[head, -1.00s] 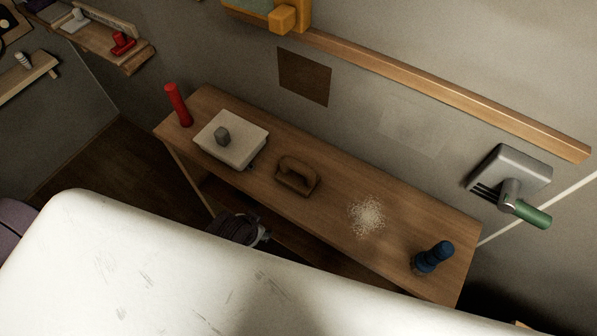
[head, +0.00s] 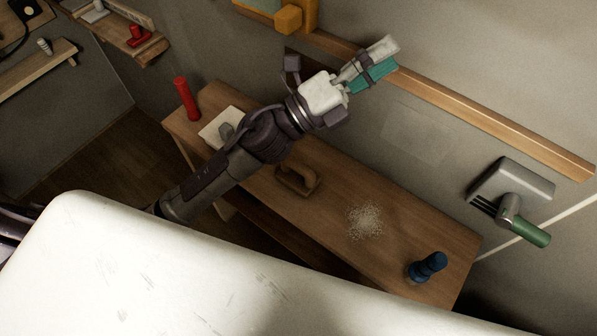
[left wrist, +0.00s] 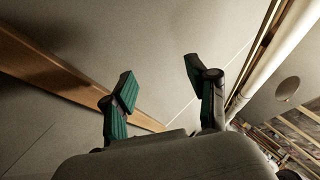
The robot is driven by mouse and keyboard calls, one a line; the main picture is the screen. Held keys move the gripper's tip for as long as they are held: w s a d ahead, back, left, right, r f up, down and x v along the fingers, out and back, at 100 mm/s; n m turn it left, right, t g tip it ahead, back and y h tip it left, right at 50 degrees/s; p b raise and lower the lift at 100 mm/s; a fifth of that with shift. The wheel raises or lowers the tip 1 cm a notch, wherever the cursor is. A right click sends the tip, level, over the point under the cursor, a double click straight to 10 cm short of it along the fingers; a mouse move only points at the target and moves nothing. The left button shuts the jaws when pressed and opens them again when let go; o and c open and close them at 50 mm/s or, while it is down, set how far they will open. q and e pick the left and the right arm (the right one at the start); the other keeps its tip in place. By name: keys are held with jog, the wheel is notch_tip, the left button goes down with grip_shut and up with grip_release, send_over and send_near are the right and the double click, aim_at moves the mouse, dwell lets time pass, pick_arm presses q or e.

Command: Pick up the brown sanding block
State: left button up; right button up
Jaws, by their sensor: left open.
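The brown sanding block (head: 297,184), with a loop-like handle on top, sits on the wooden bench, near its middle. My left arm crosses the bench from the lower left, just behind and left of the block in the head view. My left gripper (head: 378,64) is up near the wooden wall rail, apart from the block and beyond it. In the left wrist view the left gripper (left wrist: 162,85) is open, with nothing between its green-padded fingers. The block is not in the left wrist view. My right gripper is in neither view.
The wooden bench (head: 330,232) carries a red cylinder (head: 187,99), a white tray (head: 212,130) partly hidden by my arm, a patch of pale dust (head: 365,222) and a blue object (head: 427,267). A wooden rail (head: 480,108) and a grey tool with green handle (head: 512,190) are on the wall.

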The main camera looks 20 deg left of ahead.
pick_arm(q)
jog(key=s+d+m+g+h, duration=0.3)
jog(key=d+m+g, duration=0.1)
jog(key=m+g, duration=0.45)
jog(key=m+g+y, duration=0.7)
jog(key=m+y, duration=1)
jog(key=y, duration=0.2)
send_near(298, 163)
jog(key=f, duration=0.1)
jog(key=f+p, duration=0.1)
jog(key=d+f+p, duration=0.1)
jog(key=shift+s+f+y, duration=0.3)
jog(key=shift+f, duration=0.7)
jog(key=shift+d+f+p, duration=0.15)
jog(key=shift+f+p, duration=0.15)
jog(key=f, duration=0.1)
jog(key=f+p, duration=0.1)
jog(key=f, duration=0.1)
jog(key=shift+d+f+p, duration=0.3)
jog(key=shift+p, duration=0.05)
jog(key=shift+f, duration=0.5)
grip_shut()
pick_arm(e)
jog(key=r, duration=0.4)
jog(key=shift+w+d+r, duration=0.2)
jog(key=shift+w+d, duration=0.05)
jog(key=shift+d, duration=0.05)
